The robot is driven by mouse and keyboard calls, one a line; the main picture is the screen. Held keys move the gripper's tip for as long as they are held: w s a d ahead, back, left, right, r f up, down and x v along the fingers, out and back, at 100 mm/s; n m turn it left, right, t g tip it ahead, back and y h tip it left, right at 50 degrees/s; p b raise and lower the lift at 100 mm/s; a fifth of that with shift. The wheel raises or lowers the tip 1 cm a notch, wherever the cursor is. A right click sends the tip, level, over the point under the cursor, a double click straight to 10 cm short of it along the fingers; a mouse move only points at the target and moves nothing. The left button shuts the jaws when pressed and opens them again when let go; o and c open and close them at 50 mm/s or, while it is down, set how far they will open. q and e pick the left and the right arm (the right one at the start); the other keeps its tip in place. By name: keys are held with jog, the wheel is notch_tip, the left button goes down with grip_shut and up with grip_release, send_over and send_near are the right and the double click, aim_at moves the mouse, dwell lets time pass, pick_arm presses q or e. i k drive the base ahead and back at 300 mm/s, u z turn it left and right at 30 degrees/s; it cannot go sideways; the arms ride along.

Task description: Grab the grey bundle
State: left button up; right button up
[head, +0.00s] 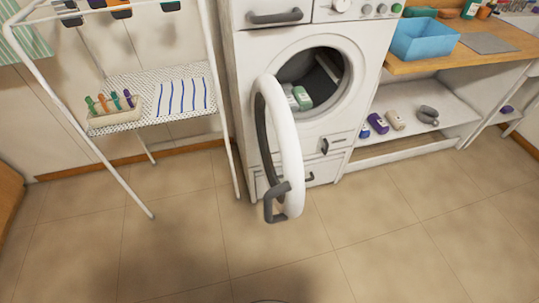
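A grey bundle (428,115) lies on the white lower shelf (452,106) to the right of the washing machine. It looks small and curled, with a loop-like shape; its fine detail is too small to tell. Nothing touches it from my side. Neither of my grippers shows in the head view.
The washing machine (245,80) has its round door (291,150) open towards me, with a green-and-white bottle in the opening. A beige item (396,120) and a purple bottle (378,124) lie left of the bundle. A drying rack (115,175) stands left. The front floor is clear.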

aim_at(294, 106)
jog(key=k, duration=0.5)
jog(key=z, duration=1.3)
jog(key=i, duration=1.3)
jog(key=u, duration=2.75)
